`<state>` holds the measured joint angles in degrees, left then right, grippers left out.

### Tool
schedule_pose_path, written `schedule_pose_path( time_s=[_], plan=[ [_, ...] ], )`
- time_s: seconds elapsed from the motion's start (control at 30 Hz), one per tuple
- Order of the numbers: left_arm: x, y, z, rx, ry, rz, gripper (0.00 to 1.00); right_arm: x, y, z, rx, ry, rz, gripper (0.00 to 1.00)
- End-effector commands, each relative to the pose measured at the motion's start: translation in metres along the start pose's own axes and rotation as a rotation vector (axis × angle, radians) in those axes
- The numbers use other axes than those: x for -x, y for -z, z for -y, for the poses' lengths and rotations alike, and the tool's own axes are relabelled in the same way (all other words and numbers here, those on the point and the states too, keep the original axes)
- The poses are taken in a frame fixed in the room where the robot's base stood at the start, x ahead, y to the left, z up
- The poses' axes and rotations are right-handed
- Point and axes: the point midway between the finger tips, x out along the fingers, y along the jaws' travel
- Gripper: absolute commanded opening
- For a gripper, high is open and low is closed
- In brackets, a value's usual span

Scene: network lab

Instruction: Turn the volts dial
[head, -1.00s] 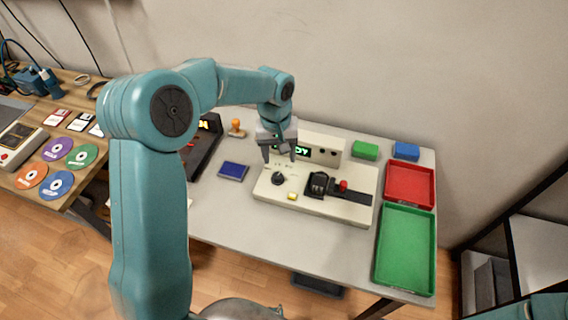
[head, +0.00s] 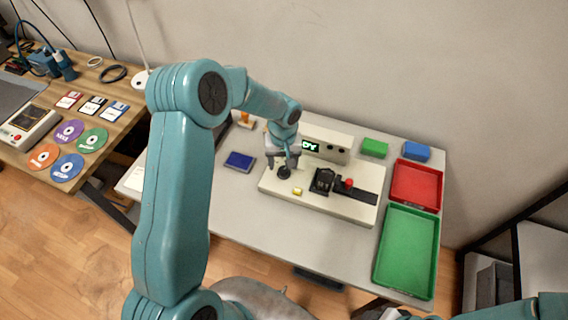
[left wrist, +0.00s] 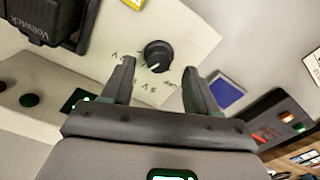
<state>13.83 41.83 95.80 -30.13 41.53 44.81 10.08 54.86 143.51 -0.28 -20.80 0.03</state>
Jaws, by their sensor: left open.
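The volts dial is a round black knob (head: 284,172) with a white pointer line, at the left end of the cream device panel (head: 331,208). In the left wrist view the dial (left wrist: 158,56) lies just beyond and between the fingertips, with printed marks around it. My left gripper (head: 283,163) is open and empty, right over the dial. Its two fingers show in the left wrist view (left wrist: 163,72), one on each side of the dial; I cannot tell whether they touch it. My right gripper is not in view.
A blue pad (head: 240,161) lies left. Red (head: 416,186) and green (head: 407,247) trays stand right, with green and blue blocks behind.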

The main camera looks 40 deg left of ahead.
Motion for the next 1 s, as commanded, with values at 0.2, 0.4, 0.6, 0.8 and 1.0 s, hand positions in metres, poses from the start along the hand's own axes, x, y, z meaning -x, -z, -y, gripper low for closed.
schedule_pose_path(
  time_s=[0.2, 0.4, 0.6, 0.8, 1.0],
  plan=[
    [-0.024, 0.001, -0.001, 0.0, 0.001, 0.001, 0.59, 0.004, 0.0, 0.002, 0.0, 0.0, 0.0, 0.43],
    [-0.027, 0.003, -0.002, 0.0, 0.0, -0.002, 0.59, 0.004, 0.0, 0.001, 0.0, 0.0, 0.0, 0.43],
    [-0.027, 0.003, -0.002, 0.0, 0.0, -0.001, 0.33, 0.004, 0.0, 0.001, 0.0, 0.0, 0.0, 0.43],
    [-0.027, 0.003, -0.002, 0.0, 0.0, -0.001, 0.03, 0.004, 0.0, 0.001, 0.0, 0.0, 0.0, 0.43],
    [-0.028, 0.003, -0.002, -0.027, 0.0, -0.001, 0.03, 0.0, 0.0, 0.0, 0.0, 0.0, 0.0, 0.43]
  ],
)
